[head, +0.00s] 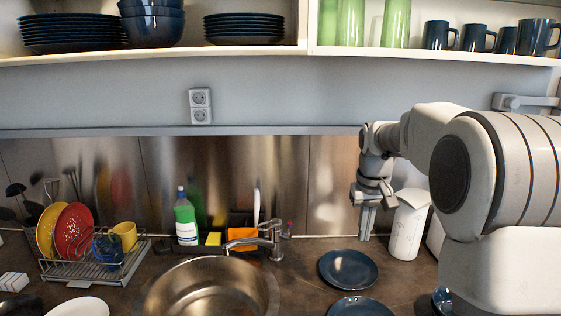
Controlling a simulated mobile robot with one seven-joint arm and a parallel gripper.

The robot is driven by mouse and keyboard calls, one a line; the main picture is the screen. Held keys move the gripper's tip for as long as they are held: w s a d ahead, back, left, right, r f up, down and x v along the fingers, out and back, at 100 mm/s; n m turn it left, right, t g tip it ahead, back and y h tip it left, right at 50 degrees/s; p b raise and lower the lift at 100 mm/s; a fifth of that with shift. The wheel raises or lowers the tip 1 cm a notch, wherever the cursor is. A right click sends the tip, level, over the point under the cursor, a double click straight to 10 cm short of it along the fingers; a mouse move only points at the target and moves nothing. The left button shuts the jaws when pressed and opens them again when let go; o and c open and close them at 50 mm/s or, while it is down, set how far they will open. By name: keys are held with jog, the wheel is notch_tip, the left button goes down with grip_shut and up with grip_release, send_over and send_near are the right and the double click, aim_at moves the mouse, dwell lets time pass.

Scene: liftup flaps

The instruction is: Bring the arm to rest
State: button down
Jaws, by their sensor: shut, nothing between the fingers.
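My arm comes in from the right side of the head view and reaches over the right part of the counter. My gripper (366,222) hangs below the wrist with its fingers pointing down. The fingers are together and hold nothing. The gripper is in front of the steel backsplash (270,185), to the left of a white canister and above and behind a dark blue plate. It looks apart from the plate; its gap to the canister is hard to judge.
Dark blue plates (347,269) lie on the counter, beside the white canister (408,226). A sink (212,290) with a tap (262,238), a green bottle (186,219) and a dish rack (95,268) stand to the left. Open shelves (270,52) with dishes are overhead.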

jog(key=s+a+r+t, duration=0.1)
jog(key=s+a+r, duration=0.1)
jog(key=s+r, duration=0.45)
jog(key=s+a+f+t, duration=0.1)
jog(key=s+a, duration=0.1)
jog(key=s, duration=0.9)
jog(key=s+a+f+t, duration=0.2)
jog(key=s, duration=0.9)
jog(key=shift+s+f, duration=0.15)
